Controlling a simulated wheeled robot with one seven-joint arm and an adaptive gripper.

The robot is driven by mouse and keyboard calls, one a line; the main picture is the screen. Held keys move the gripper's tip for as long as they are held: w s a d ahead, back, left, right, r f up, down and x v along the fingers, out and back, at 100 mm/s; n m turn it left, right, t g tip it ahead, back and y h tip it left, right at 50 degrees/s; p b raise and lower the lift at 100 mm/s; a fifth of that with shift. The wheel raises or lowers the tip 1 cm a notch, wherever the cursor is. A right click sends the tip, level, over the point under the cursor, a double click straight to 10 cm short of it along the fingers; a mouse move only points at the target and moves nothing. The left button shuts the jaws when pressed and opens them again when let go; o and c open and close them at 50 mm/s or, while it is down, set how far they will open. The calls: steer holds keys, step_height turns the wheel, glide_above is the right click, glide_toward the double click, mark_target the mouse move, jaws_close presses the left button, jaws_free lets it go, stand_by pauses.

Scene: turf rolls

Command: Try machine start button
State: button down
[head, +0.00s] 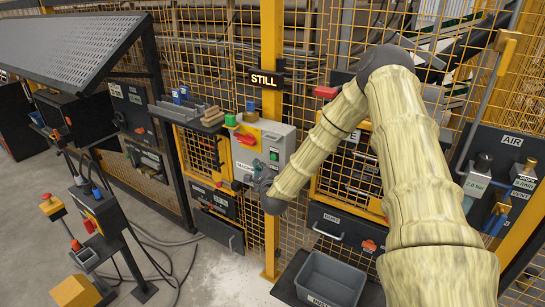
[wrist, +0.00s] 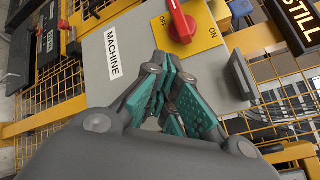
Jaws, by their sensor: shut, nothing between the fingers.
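The machine control box (head: 279,140) is light grey and fixed to the yellow mesh fence. It carries a red switch on a yellow OFF/ON plate (head: 245,138) and a MACHINE label (wrist: 113,52). A small green button (head: 274,156) shows on its right side in the head view; in the wrist view my gripper seems to hide it. The red switch (wrist: 182,22) is just beyond my fingers there. My gripper (wrist: 168,90) is shut and empty in front of the box face. I cannot tell whether it touches. A sign (head: 264,79) reads STILL.
A drawer front (head: 345,228) and an open grey bin (head: 330,278) are below my arm. An AIR panel (head: 500,165) with valves stands at right. A pedestal with buttons (head: 100,215) stands at left, with cables on the floor. Some floor (head: 215,275) is clear.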

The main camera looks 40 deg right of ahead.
steer(key=shift+w+d+b, duration=0.15)
steer(key=shift+w+d, duration=0.1)
steer(key=shift+d, duration=0.4)
steer(key=shift+w+d+b, duration=0.1)
steer(key=shift+w+d, duration=0.2)
steer(key=shift+d, duration=0.3)
steer(key=shift+w+d+b, duration=0.15)
steer(key=shift+w+d, duration=0.1)
steer(key=shift+d, duration=0.4)
steer(key=shift+w+d+b, duration=0.3)
steer(key=shift+d+b, duration=0.45)
steer(key=shift+d, duration=0.05)
stand_by(1.0)
steer(key=shift+a, duration=0.15)
steer(key=shift+s+a+b, duration=0.35)
steer(key=shift+a, duration=0.3)
stand_by(0.3)
steer(key=a, duration=0.1)
steer(key=s+a+b, duration=0.1)
steer(key=a, duration=0.1)
steer(key=s+a, duration=0.1)
steer(key=shift+a+b, duration=0.3)
steer(key=shift+a, duration=0.05)
